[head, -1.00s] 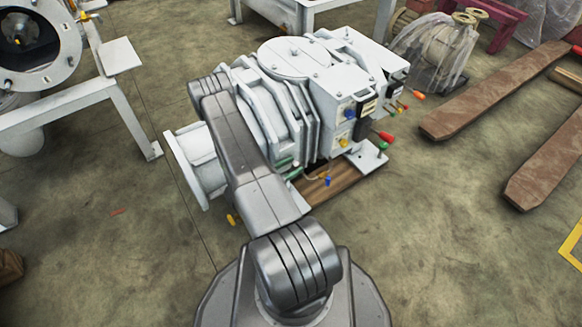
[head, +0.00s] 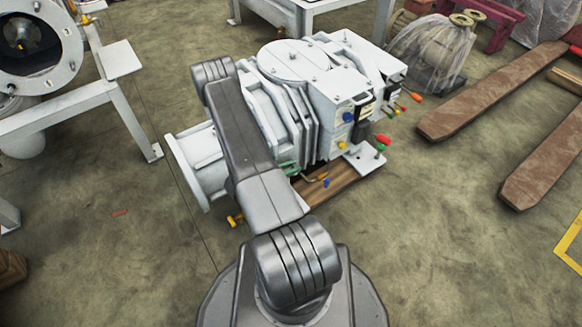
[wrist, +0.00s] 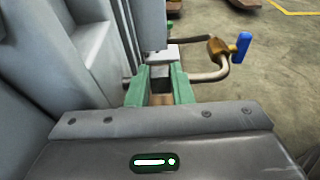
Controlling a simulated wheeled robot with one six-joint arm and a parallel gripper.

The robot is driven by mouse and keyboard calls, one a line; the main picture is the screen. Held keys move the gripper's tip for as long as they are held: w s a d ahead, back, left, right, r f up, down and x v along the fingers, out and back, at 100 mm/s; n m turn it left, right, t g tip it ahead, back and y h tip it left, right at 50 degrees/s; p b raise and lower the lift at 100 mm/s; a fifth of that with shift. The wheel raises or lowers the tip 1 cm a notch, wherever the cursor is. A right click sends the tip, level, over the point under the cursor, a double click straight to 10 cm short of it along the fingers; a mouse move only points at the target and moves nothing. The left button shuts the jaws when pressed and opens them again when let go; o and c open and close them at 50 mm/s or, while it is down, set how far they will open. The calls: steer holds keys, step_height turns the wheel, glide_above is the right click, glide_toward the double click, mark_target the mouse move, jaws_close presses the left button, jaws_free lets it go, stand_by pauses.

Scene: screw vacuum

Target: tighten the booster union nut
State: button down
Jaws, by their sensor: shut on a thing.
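The pale grey vacuum pump (head: 330,85) stands on a wooden pallet in the head view, with my arm across its left side. My gripper (wrist: 162,85) shows in the wrist view as two green fingers closed around a dark grey, nut-like piece (wrist: 160,78), which I take for the booster union nut. Only a small part of it shows between the fingers. A bent metal pipe (wrist: 208,75) runs right from there to a brass valve (wrist: 218,49) with a blue handle (wrist: 241,46). In the head view the gripper (head: 290,169) is only a green sliver beside the pump; the nut is hidden.
Pump walls stand close on the left in the wrist view.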

steer(key=c, duration=1.3)
jaws_free()
steer(key=shift+a, duration=0.1)
steer(key=p+v, duration=0.3)
steer(key=v, duration=1)
steer(key=shift+s+a+r, duration=0.1)
steer(key=shift+s+a, duration=0.05)
steer(key=shift+a, duration=0.1)
steer(key=b+x, duration=0.3)
steer(key=x, duration=1)
steer(key=shift+w+d, duration=0.2)
steer(key=shift+d, duration=0.15)
